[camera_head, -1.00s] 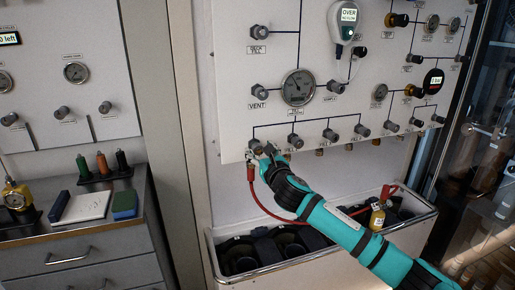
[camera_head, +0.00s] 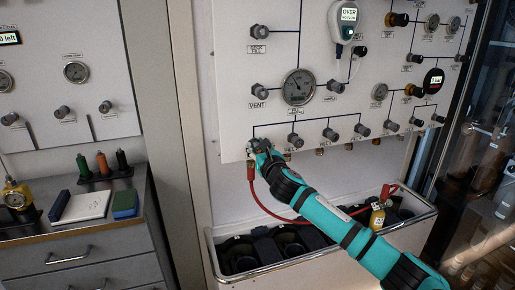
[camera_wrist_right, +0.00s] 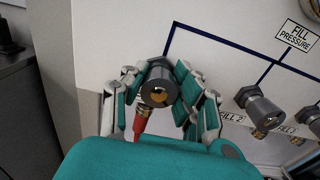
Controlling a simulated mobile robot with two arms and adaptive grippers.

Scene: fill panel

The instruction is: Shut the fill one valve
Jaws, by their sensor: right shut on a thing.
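The fill one valve is the leftmost grey knob in the bottom row of the panel; it shows between my fingers in the right wrist view (camera_wrist_right: 158,88). My right gripper (camera_head: 259,147) is closed around this knob, with a finger on each side of it; the fingers also show in the right wrist view (camera_wrist_right: 160,95). The knob's own label is hidden by the gripper. A red hose (camera_head: 251,172) hangs from the fitting just below the knob. My left gripper is in neither view.
The fill 2 knob (camera_wrist_right: 259,105) and further knobs stand close by on the right. A fill pressure gauge (camera_head: 298,87) is above. A white trough (camera_head: 225,276) holding dark cylinders stands below, and my right arm passes over it. A drawer cabinet (camera_head: 85,260) is at left.

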